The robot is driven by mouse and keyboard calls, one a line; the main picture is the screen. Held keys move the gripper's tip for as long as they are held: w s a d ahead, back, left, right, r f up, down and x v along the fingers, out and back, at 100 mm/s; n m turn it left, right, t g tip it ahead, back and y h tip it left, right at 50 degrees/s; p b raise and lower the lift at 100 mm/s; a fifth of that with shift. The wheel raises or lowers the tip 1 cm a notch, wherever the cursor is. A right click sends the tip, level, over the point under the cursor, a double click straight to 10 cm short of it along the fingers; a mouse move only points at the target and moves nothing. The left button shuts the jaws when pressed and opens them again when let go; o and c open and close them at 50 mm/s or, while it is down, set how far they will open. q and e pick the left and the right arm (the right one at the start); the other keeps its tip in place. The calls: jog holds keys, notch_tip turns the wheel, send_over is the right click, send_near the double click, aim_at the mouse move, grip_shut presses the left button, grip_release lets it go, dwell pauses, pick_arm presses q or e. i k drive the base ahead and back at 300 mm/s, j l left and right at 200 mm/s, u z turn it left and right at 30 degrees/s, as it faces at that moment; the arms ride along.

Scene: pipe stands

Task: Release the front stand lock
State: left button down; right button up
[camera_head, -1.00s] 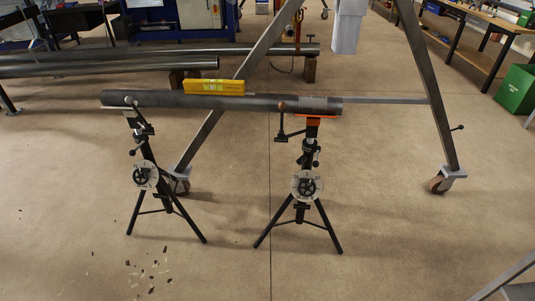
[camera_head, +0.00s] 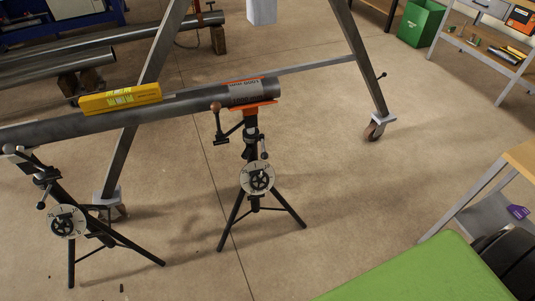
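Two black tripod pipe stands are in view; I cannot tell which one is the front stand. One stand (camera_head: 254,196) is at the centre, with a round dial and handwheel (camera_head: 258,178), a small lever with a ball knob (camera_head: 264,156) and an orange head (camera_head: 252,107). The other stand (camera_head: 77,229) is at the lower left, with a similar dial (camera_head: 66,222). A grey pipe (camera_head: 190,112) rests across both heads, and a yellow spirit level (camera_head: 120,98) lies on it. Neither of my grippers is in view.
A grey A-shaped frame (camera_head: 149,75) on castors straddles the pipe behind the stands. A green surface (camera_head: 415,272) fills the bottom right, beside a shelf unit (camera_head: 470,214). A green bin (camera_head: 421,22) stands at the back right. The floor right of the centre stand is clear.

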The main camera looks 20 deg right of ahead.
aim_at(264, 155)
jog(key=i+j+z, duration=0.1)
jog(key=z, duration=0.3)
jog(key=j+z, duration=0.15)
jog(key=z, duration=0.25)
jog(key=j+z, duration=0.2)
jog(key=z, duration=0.2)
jog(key=j+z, duration=0.15)
jog(key=z, duration=0.25)
jog(key=j+z, duration=0.35)
jog(key=k+j+z, duration=0.15)
jog(key=z, duration=0.2)
